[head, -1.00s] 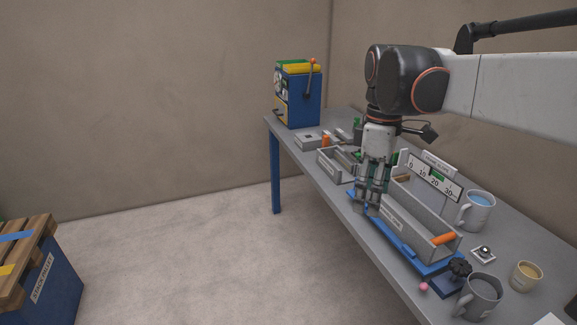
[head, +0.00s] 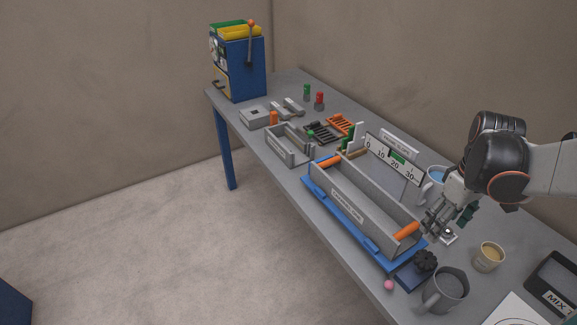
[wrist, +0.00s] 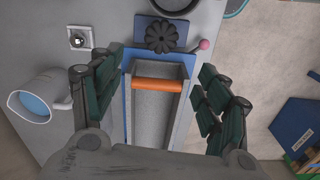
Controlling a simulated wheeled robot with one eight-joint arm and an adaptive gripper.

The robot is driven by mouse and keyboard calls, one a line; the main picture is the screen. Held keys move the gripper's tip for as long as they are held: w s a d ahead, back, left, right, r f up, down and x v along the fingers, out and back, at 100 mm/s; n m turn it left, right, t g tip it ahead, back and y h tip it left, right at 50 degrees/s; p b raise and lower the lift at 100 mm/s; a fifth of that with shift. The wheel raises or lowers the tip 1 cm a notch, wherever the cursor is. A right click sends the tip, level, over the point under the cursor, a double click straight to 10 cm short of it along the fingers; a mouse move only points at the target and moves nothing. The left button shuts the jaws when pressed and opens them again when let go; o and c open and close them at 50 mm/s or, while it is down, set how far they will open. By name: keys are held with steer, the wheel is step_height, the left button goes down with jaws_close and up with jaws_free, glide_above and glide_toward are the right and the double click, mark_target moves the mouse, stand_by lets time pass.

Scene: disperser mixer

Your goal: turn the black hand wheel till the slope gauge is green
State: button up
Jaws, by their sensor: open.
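The black hand wheel (head: 426,261) sits on a blue block at the near end of a grey trough (head: 350,200) on a blue base. It also shows in the wrist view (wrist: 162,36) at top centre, beyond the fingertips. The slope gauge (head: 393,158) is a white scale marked 0 to 30 with a green band, behind the trough; its pointer is too small to read. My gripper (head: 432,229) is open over the trough's near end, up and right of the wheel and apart from it. In the wrist view its green-padded fingers (wrist: 158,92) spread either side of the trough.
A grey mug (head: 445,290) and a pink ball (head: 389,285) are close to the wheel. A tan cup (head: 488,256) stands to its right, and a mug of blue liquid (wrist: 35,95) stands beside the trough. Free floor lies left of the table.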

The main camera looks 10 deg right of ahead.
mark_target(425, 256)
step_height(425, 256, down, 13)
steer(key=b, duration=1)
steer(key=shift+f, duration=0.15)
steer(key=c, duration=1.1)
